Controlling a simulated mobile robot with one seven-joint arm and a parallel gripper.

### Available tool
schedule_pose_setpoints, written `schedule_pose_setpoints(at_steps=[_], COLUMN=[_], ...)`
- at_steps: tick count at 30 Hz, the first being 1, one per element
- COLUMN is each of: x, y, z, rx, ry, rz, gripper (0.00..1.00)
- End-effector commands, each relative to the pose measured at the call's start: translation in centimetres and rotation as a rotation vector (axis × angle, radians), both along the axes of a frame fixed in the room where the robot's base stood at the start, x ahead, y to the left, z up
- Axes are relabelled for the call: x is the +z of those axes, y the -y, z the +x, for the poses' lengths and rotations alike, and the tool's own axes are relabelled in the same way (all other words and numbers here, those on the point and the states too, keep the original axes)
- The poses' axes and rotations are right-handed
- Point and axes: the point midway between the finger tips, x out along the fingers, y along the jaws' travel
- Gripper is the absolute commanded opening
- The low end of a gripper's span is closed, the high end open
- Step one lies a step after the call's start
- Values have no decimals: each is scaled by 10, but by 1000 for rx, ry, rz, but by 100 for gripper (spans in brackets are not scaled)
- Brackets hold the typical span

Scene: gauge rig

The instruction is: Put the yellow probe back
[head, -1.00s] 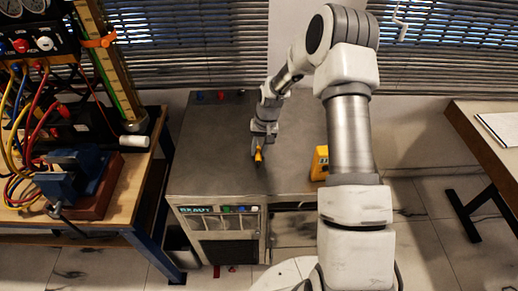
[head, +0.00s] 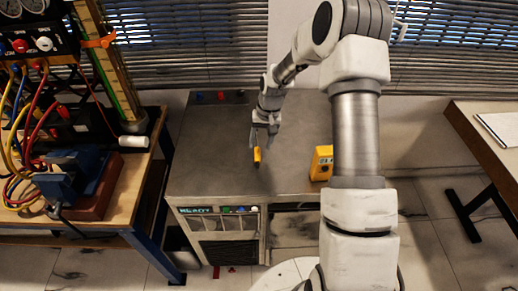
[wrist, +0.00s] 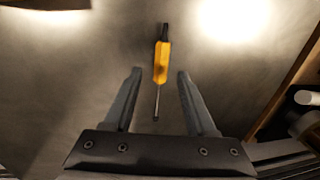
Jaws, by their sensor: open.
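The yellow probe (head: 257,156) has a dark end and lies on the grey cabinet top (head: 215,150). In the wrist view the probe (wrist: 161,62) points its thin metal tip toward my gripper and its black end away. My gripper (head: 262,138) is just behind and above it in the head view. In the wrist view my gripper (wrist: 159,75) is open, its fingers apart on either side of the probe's tip line, touching neither side. The exact height above the probe is hard to tell.
A yellow instrument (head: 321,163) stands at the cabinet's right side, partly beside my arm. Red, blue and dark knobs (head: 220,97) sit at the back edge. A bench with a blue vise (head: 68,178) and cables is left; another table (head: 490,140) is right. The cabinet's left top is clear.

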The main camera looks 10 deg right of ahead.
Motion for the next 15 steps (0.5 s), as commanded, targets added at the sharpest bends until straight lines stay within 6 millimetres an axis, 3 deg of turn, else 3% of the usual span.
schedule_pose_setpoints(at_steps=[6, 15], x=[49, 83], y=[7, 11], z=[0, -3], rx=[-1, 2], ry=[5, 4], rz=[-1, -2], gripper=[57, 57])
